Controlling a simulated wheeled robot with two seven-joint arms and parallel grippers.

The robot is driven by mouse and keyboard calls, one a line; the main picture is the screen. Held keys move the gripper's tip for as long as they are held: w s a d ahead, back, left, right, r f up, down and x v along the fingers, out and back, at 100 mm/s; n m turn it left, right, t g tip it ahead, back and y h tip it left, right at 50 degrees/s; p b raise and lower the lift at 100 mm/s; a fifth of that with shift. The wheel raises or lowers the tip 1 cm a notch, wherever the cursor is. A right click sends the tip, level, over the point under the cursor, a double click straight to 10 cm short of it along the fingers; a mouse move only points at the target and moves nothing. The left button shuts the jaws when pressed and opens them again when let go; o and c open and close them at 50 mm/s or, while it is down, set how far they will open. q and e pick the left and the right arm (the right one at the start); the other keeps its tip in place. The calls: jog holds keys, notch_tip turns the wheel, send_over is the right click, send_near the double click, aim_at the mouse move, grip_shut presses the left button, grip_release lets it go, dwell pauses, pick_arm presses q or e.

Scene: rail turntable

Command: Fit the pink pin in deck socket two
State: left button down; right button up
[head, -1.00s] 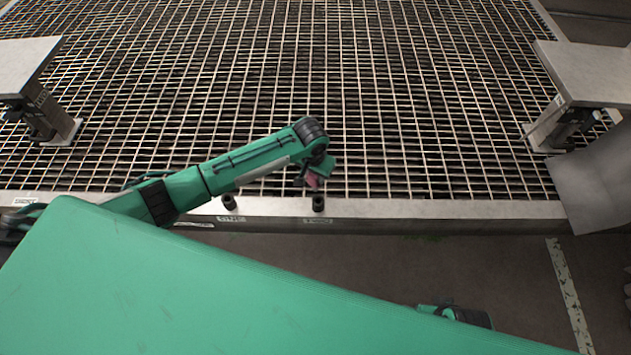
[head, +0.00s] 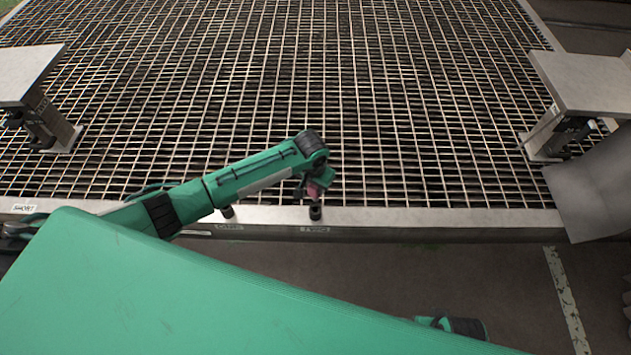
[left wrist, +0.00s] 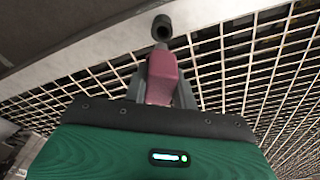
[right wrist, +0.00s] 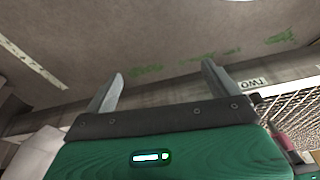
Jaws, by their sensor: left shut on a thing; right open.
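My left gripper (head: 314,186) is shut on the pink pin (head: 318,189) just behind and above the deck's front edge. In the left wrist view the pin (left wrist: 162,76) sits between the two fingers. Socket two, a short dark cylinder (head: 316,212), stands on the front rim by the label "TWO". In the left wrist view a dark round socket (left wrist: 161,27) with an open hole lies just beyond the pin's tip. The pin appears apart from it. My right gripper (right wrist: 161,72) is open and empty, off the deck's front side.
Another dark socket (head: 227,211) stands on the rim to the left, close to my left arm. The deck is a metal grating (head: 420,130) with a pale rim. Raised grey plates stand at left (head: 28,72) and right (head: 590,82). The grating between them is clear.

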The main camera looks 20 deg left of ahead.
pick_arm(q)
notch_tip(320, 180, down, 3)
jog(key=shift+b, duration=0.45)
jog(key=shift+f+b, duration=0.3)
jog(key=shift+f, duration=0.6)
pick_arm(e)
notch_tip(320, 180, up, 4)
jog(key=shift+f+t, duration=0.15)
jog(key=shift+t, duration=0.15)
pick_arm(q)
jog(key=shift+r, duration=0.1)
pick_arm(e)
jog(key=shift+r, duration=0.25)
pick_arm(q)
jog(key=shift+p, duration=0.55)
pick_arm(e)
jog(key=shift+r, duration=0.3)
jog(key=shift+r, duration=0.15)
pick_arm(q)
jog(key=shift+p, duration=0.5)
pick_arm(e)
jog(key=shift+r, duration=0.3)
jog(key=shift+r, duration=0.15)
pick_arm(q)
jog(key=shift+p, duration=0.45)
pick_arm(e)
jog(key=shift+r, duration=0.3)
